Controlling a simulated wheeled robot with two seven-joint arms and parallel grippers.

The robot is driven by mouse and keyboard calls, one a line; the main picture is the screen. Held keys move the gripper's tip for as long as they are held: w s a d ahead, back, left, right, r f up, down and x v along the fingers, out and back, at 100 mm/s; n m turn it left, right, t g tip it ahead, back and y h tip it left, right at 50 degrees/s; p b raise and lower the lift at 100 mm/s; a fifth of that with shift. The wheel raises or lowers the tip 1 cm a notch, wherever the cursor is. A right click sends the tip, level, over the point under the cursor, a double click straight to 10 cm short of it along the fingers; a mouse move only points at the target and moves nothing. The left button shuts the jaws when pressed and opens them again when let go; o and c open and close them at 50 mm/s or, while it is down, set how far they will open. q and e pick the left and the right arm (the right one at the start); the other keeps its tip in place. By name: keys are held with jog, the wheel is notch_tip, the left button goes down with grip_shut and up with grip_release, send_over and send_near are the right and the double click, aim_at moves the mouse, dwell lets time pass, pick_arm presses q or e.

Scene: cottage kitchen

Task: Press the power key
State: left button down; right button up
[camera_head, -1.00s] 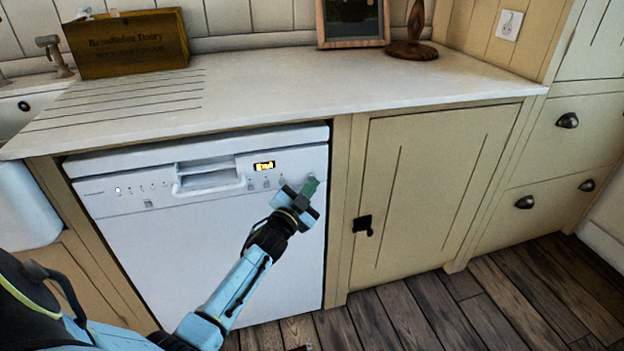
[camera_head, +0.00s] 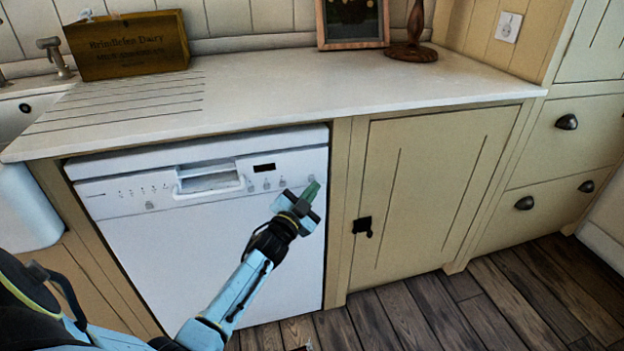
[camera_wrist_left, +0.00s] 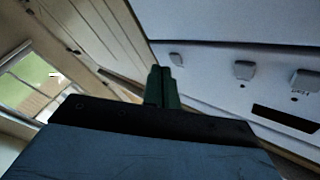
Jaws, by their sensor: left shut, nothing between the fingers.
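The white dishwasher (camera_head: 200,245) stands under the counter, its front panel facing me. Its small display (camera_head: 264,168) is dark; it also shows in the left wrist view (camera_wrist_left: 287,120). Several small keys sit below and right of the display, one of them a grey key (camera_wrist_left: 243,70). I cannot read which one is the power key. My left gripper (camera_head: 311,189) is shut and empty, its green fingertips at the panel's right end, over or very close to its rightmost key, which they mostly hide. I cannot tell whether they touch. My right gripper is not in view.
The pale counter (camera_head: 300,85) overhangs the dishwasher. A wooden dairy box (camera_head: 128,45) and a framed picture (camera_head: 352,22) stand on it. A cream cupboard door (camera_head: 430,195) with a black latch is just right. The wooden floor (camera_head: 480,300) in front is clear.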

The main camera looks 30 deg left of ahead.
pick_arm(q)
jog(key=s+d+p, duration=0.2)
jog(key=s+d, duration=0.2)
jog(key=shift+d+p, duration=0.3)
dwell(0.4)
